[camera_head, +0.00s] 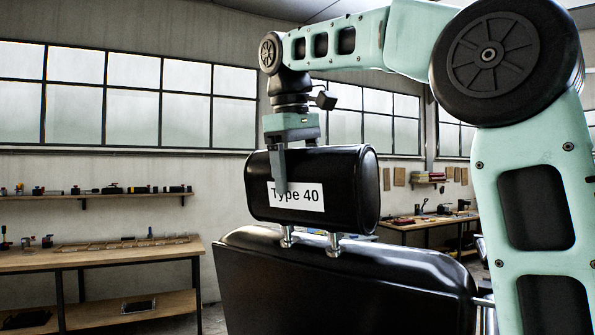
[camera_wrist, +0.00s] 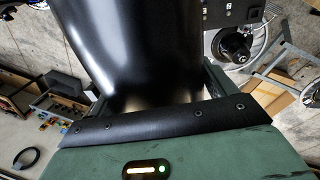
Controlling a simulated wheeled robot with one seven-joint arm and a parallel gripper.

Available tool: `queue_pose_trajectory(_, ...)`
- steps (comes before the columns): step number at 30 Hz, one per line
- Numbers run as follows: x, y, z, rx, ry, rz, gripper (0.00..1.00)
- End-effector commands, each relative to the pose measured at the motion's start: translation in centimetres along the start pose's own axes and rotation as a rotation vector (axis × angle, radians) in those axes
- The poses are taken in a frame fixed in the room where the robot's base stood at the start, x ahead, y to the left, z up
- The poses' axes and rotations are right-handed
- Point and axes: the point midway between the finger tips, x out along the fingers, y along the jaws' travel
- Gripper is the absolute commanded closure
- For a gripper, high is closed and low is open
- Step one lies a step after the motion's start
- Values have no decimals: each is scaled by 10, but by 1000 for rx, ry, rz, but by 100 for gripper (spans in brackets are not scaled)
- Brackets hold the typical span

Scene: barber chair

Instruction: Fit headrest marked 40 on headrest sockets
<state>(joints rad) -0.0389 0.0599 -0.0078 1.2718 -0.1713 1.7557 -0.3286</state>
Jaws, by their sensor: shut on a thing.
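A black padded headrest (camera_head: 348,185) with a white label reading "Type 40" is held by my gripper (camera_head: 281,186). One grey finger lies across the front of the headrest, over the label's left part; the other finger is hidden behind it. Two metal posts (camera_head: 333,245) reach down from the headrest to the top edge of the black chair backrest (camera_head: 340,285). The post ends meet the backrest top, where the sockets are; how deep they sit I cannot tell. In the wrist view the glossy black headrest (camera_wrist: 135,45) fills the space in front of my gripper.
A wooden workbench (camera_head: 100,257) stands at the left, with a shelf of small tools (camera_head: 95,195) above it. Another bench (camera_head: 425,222) stands behind at the right. The wrist view shows concrete floor and clutter below. The air around the headrest looks clear.

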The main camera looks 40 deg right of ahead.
Motion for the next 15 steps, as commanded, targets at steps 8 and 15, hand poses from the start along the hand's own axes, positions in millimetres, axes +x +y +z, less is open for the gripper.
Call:
queue_pose_trajectory(8, 5, 0, 0, 1, 3, 2, 57)
queue_pose_trajectory(15, 9, 0, 1, 1, 3, 2, 57)
